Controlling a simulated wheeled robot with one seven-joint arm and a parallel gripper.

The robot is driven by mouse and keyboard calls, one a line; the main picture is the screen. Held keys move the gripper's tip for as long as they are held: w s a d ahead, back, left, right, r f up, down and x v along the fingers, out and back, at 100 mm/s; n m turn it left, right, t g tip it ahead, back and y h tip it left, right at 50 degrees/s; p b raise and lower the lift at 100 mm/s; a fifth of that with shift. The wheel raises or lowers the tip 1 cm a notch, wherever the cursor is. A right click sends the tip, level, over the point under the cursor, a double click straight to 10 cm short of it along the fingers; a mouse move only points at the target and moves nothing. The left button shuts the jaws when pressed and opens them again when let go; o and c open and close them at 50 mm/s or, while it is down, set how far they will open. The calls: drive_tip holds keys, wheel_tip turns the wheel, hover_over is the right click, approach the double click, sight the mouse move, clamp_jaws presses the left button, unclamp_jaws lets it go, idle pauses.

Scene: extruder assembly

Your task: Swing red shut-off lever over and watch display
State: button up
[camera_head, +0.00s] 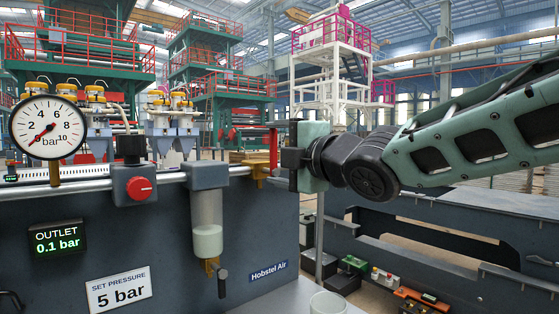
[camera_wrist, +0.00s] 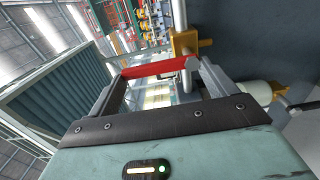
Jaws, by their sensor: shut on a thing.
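The red shut-off lever (camera_head: 273,148) stands upright at the brass valve (camera_head: 259,171) on the right end of the pipe. In the wrist view the red lever (camera_wrist: 160,67) spans between the two fingers of my gripper (camera_wrist: 157,72), which is shut on it; the brass valve body (camera_wrist: 184,43) is just beyond. In the head view my gripper (camera_head: 284,158) reaches in from the right and its fingers partly hide the lever. The outlet display (camera_head: 57,241) reads 0.1 bar in green digits.
A round gauge (camera_head: 48,127) has its needle near the low end. A regulator with a red knob (camera_head: 139,187) and a filter bowl (camera_head: 207,225) hang left of the valve. A sign (camera_head: 118,290) says set pressure 5 bar. A pale cup (camera_head: 328,303) stands below.

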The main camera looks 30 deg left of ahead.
idle(0.3)
drive_tip(key=o, duration=1.3)
drive_tip(key=shift+c, duration=0.2)
drive_tip(key=b+v, duration=0.1)
drive_tip(key=v, duration=1.6)
drive_tip(key=shift+d, duration=0.25)
drive_tip(key=shift+s+f, duration=0.1)
